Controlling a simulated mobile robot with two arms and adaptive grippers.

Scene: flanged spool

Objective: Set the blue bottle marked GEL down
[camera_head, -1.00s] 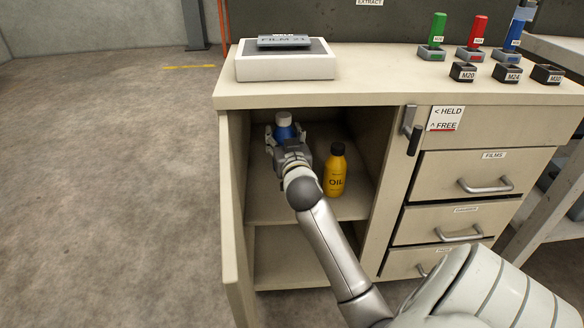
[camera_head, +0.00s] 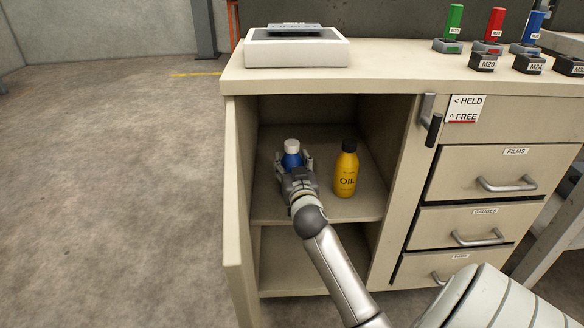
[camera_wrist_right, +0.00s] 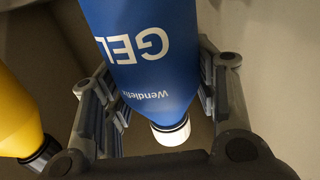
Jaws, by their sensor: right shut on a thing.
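The blue GEL bottle (camera_head: 291,161) with a white cap is upright in the open cabinet compartment, left of the yellow OIL bottle (camera_head: 345,172). My right gripper (camera_head: 294,166) is shut on it, with fingers on both sides. In the right wrist view the blue bottle (camera_wrist_right: 145,45) appears upside down between the fingers, its GEL lettering showing. Its base is hidden by my gripper in the head view and out of frame in the wrist view, so I cannot tell whether it touches the shelf (camera_head: 320,208). My left gripper is not in view.
The OIL bottle stands on the shelf, apart from my gripper. An open door (camera_head: 237,200) bounds the cabinet's left side; a divider (camera_head: 398,190) is on the right. Below is an empty lower compartment (camera_head: 300,260). A white box (camera_head: 297,53) sits on the worktop.

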